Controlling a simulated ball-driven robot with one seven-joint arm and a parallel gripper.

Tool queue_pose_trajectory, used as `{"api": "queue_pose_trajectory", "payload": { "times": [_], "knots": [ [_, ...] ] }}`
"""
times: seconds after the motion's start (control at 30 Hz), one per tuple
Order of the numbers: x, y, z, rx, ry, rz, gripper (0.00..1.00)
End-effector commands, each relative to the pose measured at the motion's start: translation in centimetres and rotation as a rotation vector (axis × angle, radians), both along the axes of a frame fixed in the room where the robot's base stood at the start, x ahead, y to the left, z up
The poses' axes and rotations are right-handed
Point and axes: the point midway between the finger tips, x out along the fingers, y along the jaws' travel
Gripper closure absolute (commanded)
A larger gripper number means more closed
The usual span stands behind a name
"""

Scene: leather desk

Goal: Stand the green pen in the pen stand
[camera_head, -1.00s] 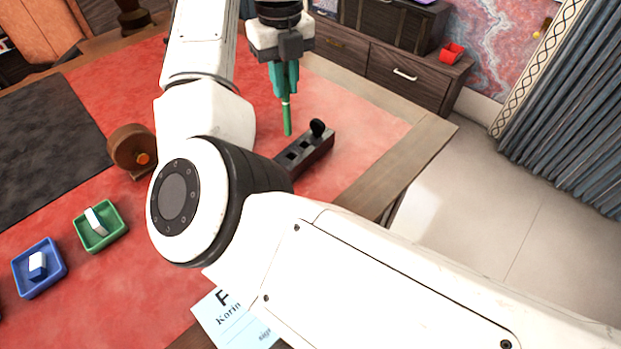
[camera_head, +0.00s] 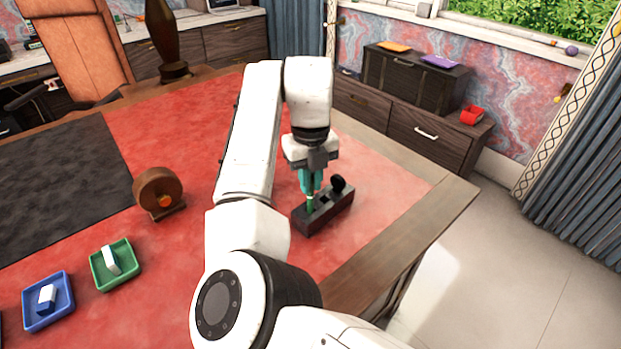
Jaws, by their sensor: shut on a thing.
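The pen stand (camera_head: 337,212) is a dark, long block with square holes on the red desk top, near its right side. A black round-topped item (camera_head: 338,183) stands at its far end. My gripper (camera_head: 310,190), with teal fingers, points down right over the stand and is shut on the green pen (camera_head: 310,204). The pen is upright, and only a short part shows below the fingers. Its lower end appears to be at or inside a hole near the middle or near end of the stand; how deep it sits I cannot tell.
A wooden round holder (camera_head: 158,190) stands left of my arm. A green tray (camera_head: 130,278) and a blue tray (camera_head: 62,318), each with a small block, lie at the lower left. The desk's wooden edge (camera_head: 440,205) is right of the stand.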

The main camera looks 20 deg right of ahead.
Motion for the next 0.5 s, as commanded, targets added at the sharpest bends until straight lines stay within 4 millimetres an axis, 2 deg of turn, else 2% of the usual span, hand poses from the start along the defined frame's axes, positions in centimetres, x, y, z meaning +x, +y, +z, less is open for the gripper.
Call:
{"api": "queue_pose_trajectory", "payload": {
  "times": [0.17, 0.2, 0.43, 0.5],
  "knots": [
    [-0.02, -0.02, -0.28, -0.001, 0.001, 0.000, 1.00],
    [-0.02, -0.01, -0.25, -0.001, 0.001, 0.000, 0.82],
    [-0.01, -0.01, -0.22, 0.000, 0.001, 0.000, 0.60],
    [-0.01, -0.01, -0.22, 0.000, 0.000, 0.000, 0.59]
  ]
}}
